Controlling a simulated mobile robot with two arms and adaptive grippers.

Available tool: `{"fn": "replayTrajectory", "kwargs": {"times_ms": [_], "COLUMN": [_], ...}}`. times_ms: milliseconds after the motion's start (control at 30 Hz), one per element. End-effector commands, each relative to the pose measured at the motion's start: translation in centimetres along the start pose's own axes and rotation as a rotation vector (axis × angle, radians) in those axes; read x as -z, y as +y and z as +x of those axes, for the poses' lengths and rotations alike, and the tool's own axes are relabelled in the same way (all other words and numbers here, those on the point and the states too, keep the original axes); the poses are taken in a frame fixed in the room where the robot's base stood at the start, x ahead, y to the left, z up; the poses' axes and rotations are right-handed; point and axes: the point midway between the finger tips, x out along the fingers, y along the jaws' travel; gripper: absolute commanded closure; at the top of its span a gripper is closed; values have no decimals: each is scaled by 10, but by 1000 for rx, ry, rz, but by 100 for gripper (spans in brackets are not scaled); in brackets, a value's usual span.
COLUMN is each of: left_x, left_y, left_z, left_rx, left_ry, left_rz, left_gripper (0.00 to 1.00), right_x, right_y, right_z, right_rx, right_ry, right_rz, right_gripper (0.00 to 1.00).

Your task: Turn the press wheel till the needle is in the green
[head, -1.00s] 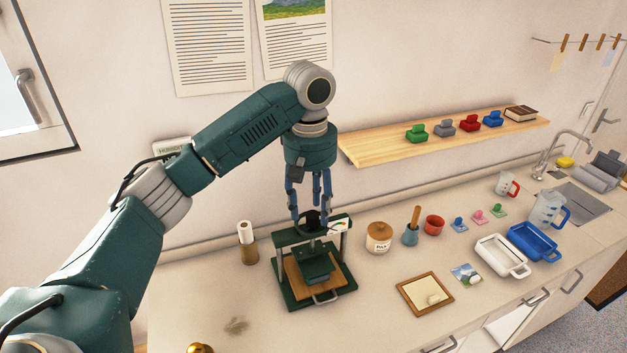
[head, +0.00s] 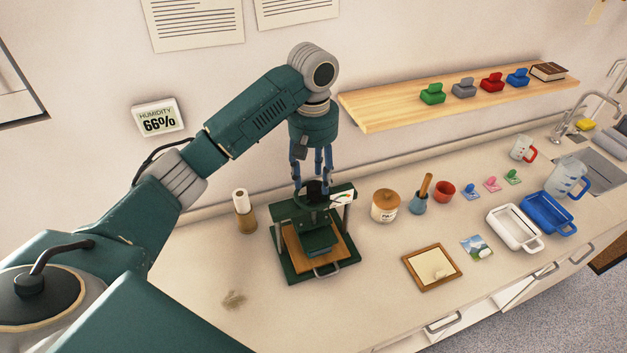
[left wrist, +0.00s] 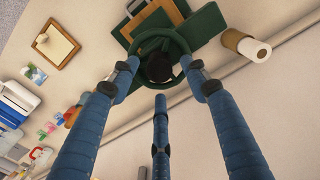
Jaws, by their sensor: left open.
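The green press (head: 293,268) stands on the counter with a wooden board in it. Its dark wheel (head: 316,190) is on top, partly hidden by my fingers in the head view. The wheel's green ring (left wrist: 150,36) shows in the left wrist view. My left gripper (head: 311,188) points down at the wheel, open, its blue fingers spread around the rim; contact cannot be told. The fingers also show in the left wrist view (left wrist: 162,76). A small pale gauge (head: 342,198) with some green sits on the crossbar; its needle is too small to read. My right gripper is out of view.
A roll on a holder (head: 244,212) stands left of the press. A wooden frame (head: 432,267) lies front right. A shelf (head: 390,112) hangs behind.

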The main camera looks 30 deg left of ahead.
Motion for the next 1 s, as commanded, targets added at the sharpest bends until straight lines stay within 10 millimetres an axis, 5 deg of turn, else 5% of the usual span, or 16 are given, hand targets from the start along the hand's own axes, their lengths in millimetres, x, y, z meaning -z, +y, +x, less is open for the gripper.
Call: {"fn": "replayTrajectory", "kwargs": {"times_ms": [200, 467, 700, 1000], "left_x": [0, 1, 1, 1], "left_y": [-1, -1, -1, -1], "left_z": [16, 19, 19, 18], "left_rx": [2, 2, 2, 1], "left_ry": [1, 1, 2, 3], "left_rz": [0, -1, -1, 20], "left_gripper": [54, 54, 96, 98], "right_x": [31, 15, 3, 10], "right_y": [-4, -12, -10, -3], "right_z": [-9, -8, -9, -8], "right_rx": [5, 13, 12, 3], "right_ry": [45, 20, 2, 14], "right_rz": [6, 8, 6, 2], "right_gripper": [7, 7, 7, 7]}}
